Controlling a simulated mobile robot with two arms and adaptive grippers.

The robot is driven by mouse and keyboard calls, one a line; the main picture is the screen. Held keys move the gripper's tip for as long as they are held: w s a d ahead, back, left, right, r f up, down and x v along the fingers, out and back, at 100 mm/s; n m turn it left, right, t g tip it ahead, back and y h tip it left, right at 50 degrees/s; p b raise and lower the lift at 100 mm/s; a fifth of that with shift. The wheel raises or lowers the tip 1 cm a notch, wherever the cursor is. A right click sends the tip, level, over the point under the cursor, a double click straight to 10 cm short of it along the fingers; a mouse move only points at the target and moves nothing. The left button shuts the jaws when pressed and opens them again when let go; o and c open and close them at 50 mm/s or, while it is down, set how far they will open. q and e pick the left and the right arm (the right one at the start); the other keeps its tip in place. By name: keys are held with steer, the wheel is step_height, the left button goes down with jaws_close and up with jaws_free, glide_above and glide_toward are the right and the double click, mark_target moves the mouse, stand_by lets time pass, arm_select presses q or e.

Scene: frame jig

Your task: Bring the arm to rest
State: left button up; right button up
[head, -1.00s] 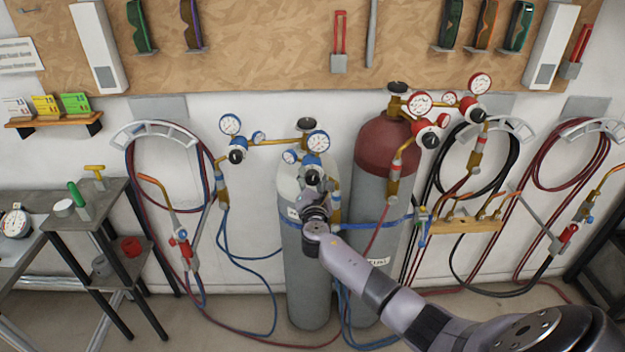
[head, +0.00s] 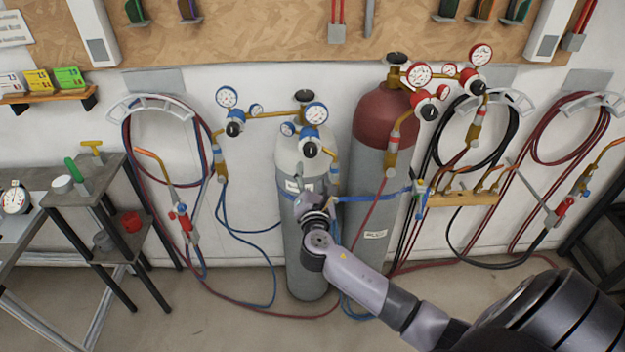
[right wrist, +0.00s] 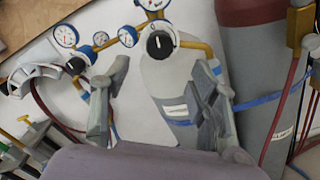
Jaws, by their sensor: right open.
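My right arm reaches in from the lower right in the head view. Its gripper (head: 308,192) is in front of the grey cylinder with the white top (head: 293,160), below the blue-trimmed regulator (head: 311,148). In the right wrist view the two fingers of the right gripper (right wrist: 160,95) stand wide apart with nothing between them. The grey cylinder (right wrist: 172,90) shows behind and between the fingers. I cannot tell the exact gap to it. My left gripper is in neither view.
A red-topped cylinder (head: 385,120) stands just right of the grey one, with a blue strap (head: 372,198) across it. Hoses hang on wall racks at both sides. A dark side table (head: 85,190) stands at the left. The floor (head: 215,315) at front left is clear.

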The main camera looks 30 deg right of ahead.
steer(key=shift+s+a, duration=0.3)
steer(key=shift+s, duration=0.2)
steer(key=s+a+f+m+g+y+b, duration=0.1)
steer(key=s+f+m+g+y, duration=0.3)
steer(key=f, duration=1)
steer(key=s+a+f+m+g+b, duration=0.15)
steer(key=s+f, duration=0.55)
steer(key=f, duration=0.7)
steer(key=s+a+f+m+g+y+b, duration=0.25)
steer(key=s+f, duration=0.25)
steer(key=f, duration=0.9)
steer(key=s+a+f+m+g+y, duration=0.1)
steer(key=s+f+m, duration=0.3)
steer(key=s, duration=0.7)
steer(key=s+a+f+m+g+b, duration=0.1)
steer(key=s+a+f+m+g, duration=0.2)
steer(key=s+f, duration=0.6)
steer(key=s+a+f+m+g+y+b, duration=0.1)
steer(key=s+a+f+m, duration=0.3)
steer(key=s, duration=1)
step_height(320, 180, down, 3)
steer(key=shift+s+f+m+g+y, duration=0.2)
steer(key=shift+m+g+y, duration=0.15)
steer(key=shift+m+g, duration=0.25)
